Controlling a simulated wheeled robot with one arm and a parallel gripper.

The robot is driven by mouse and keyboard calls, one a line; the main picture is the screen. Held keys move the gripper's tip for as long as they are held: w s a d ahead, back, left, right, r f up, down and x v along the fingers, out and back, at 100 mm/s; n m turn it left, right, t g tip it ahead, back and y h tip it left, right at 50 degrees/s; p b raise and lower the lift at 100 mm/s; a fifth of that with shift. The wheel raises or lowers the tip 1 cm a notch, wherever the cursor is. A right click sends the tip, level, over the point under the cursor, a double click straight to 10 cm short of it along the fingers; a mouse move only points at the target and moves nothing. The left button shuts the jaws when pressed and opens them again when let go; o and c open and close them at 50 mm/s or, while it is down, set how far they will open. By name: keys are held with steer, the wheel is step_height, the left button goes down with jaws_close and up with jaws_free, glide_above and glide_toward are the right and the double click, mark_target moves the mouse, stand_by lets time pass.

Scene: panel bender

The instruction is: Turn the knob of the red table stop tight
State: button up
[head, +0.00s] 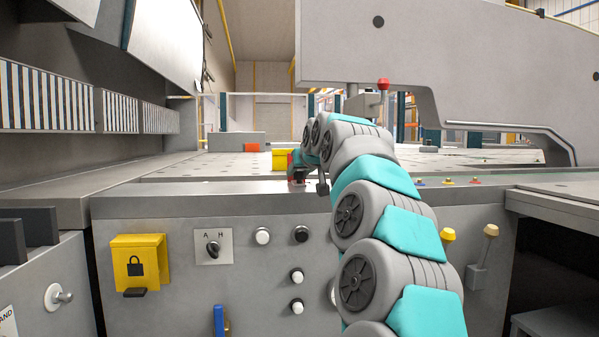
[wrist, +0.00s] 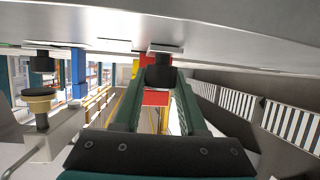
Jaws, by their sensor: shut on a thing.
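The red table stop (wrist: 155,98) shows in the wrist view, just past my fingertips. Its black knob (wrist: 160,76) sits between the two green fingers of my gripper (wrist: 158,80), which are shut on it. In the head view my gripper (head: 299,173) is low over the front edge of the machine table (head: 220,170), at the end of my outstretched arm. Only a little red shows there, and the knob is mostly hidden by the fingers. I cannot tell how tight the knob is.
A yellow block (head: 280,158) stands on the table just left of my gripper. The front panel below carries a yellow lock box (head: 140,263), a selector switch (head: 213,248) and several buttons. A large grey machine beam (head: 450,50) overhangs at upper right.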

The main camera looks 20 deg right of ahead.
jaws_close()
steer(key=h+b, duration=0.1)
steer(key=m+b, duration=0.1)
steer(key=shift+d+f+m+g+h+b, duration=0.15)
steer(key=shift+f+m+g+h+b, duration=0.15)
steer(key=shift+h, duration=0.1)
steer(key=shift+r+m+g+h+b, duration=0.15)
steer(key=shift+m+g+h+b, duration=0.15)
steer(key=shift+m+h+b, duration=0.35)
steer(key=shift+r+m+h, duration=0.15)
steer(key=shift+m+h, duration=0.1)
steer(key=shift+h, duration=0.1)
steer(key=shift+m+g+h, duration=0.3)
steer(key=shift+m+h, duration=0.3)
